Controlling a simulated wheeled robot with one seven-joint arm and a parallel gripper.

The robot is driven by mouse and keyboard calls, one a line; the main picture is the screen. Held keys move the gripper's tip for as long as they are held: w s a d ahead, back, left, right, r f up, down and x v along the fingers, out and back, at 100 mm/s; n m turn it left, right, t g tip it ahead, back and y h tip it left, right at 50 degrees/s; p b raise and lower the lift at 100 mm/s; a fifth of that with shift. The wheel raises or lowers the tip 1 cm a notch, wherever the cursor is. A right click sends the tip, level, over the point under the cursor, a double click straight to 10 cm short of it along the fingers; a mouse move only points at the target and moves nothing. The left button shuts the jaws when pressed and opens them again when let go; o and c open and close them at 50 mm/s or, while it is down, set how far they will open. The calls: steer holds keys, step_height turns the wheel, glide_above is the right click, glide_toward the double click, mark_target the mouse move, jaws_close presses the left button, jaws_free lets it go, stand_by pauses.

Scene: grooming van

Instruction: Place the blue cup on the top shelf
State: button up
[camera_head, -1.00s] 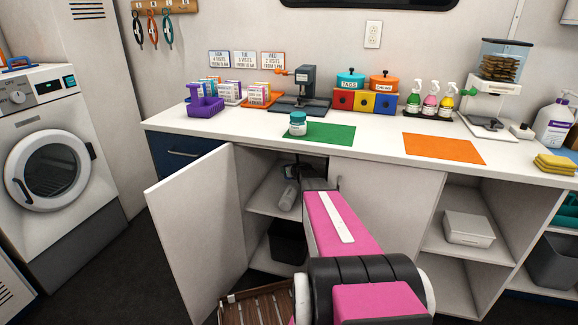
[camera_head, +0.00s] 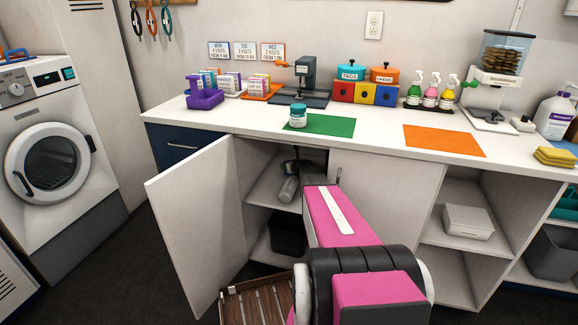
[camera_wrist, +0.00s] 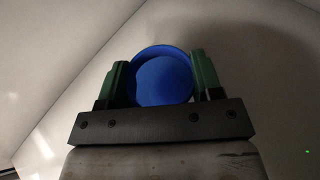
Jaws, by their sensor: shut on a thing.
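The blue cup (camera_wrist: 163,80) is in the wrist view, with its round open mouth facing the camera. My gripper (camera_wrist: 158,85) is shut on it, with one green finger on each side. In the head view my arm reaches into the open cabinet under the counter. My gripper (camera_head: 292,167) is small and dark there, near the top of the opening, and the cup cannot be made out. A shelf (camera_head: 262,198) inside the cabinet shows below the gripper, with a grey-white bottle (camera_head: 288,189) lying on it.
The open cabinet door (camera_head: 195,225) stands out to the left of my arm. A dark bin (camera_head: 286,236) is in the lower compartment. A slatted wooden rack (camera_head: 262,306) is near the floor. The closed door (camera_head: 385,195) is right of the arm. The counter holds a jar (camera_head: 298,116).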

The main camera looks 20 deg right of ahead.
steer(key=shift+f, duration=0.45)
steer(key=o, duration=1)
steer(key=shift+o, duration=0.2)
